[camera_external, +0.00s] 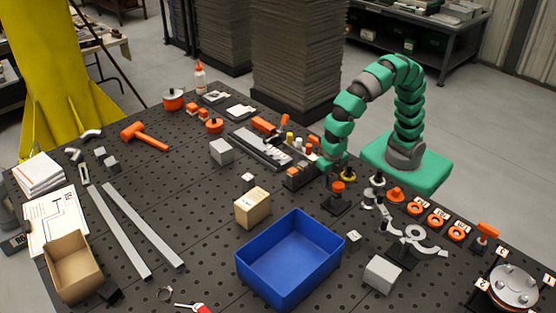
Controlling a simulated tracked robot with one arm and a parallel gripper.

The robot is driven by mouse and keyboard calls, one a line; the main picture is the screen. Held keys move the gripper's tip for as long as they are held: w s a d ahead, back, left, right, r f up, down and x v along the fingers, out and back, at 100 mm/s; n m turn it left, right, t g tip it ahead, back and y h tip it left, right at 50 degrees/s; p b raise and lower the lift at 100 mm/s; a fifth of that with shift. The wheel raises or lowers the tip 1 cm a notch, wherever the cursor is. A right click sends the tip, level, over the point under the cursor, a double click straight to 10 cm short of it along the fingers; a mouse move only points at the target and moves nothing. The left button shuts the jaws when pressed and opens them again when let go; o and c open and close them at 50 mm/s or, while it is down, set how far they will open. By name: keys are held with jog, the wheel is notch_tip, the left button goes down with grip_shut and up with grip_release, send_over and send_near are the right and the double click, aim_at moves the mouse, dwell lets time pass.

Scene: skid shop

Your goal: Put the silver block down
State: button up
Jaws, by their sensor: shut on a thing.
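My gripper (322,172) is at the low end of the green arm, over the middle of the dark perforated table, behind the blue bin. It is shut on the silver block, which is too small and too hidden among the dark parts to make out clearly. Other silver-grey blocks stand apart from my gripper: one (222,151) left of the middle, one (382,274) right of the blue bin, and a small one (248,181) behind the cardboard box.
A blue bin (328,238) and a cardboard box (252,208) stand in front of my gripper. Orange rings (437,222) and metal parts lie to the right. Two long bars (150,228) lie left. Bare table shows between the bars and the cardboard box.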

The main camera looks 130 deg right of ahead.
jog(key=shift+s+a+r, duration=0.1)
jog(key=shift+s+r, duration=0.05)
jog(key=shift+s, duration=1.05)
jog(key=shift+s+a+r, duration=0.1)
jog(key=shift+s+r, duration=0.05)
jog(key=shift+s, duration=1.05)
jog(key=shift+n, duration=0.3)
jog(key=w+p, duration=0.1)
jog(key=w, duration=0.1)
jog(key=w+r+p, duration=0.1)
jog(key=w, duration=0.1)
jog(key=w+d+p, duration=0.1)
jog(key=w, duration=0.1)
jog(key=shift+w+r+p, duration=0.15)
jog(key=shift+p, duration=0.2)
jog(key=w+a+r+m+p, duration=0.4)
jog(key=w+m+p, duration=0.3)
jog(key=m, duration=0.9)
jog(key=shift+w+a+r+m+p, duration=0.4)
jog(key=shift+w+r, duration=0.15)
jog(key=shift+r, duration=0.15)
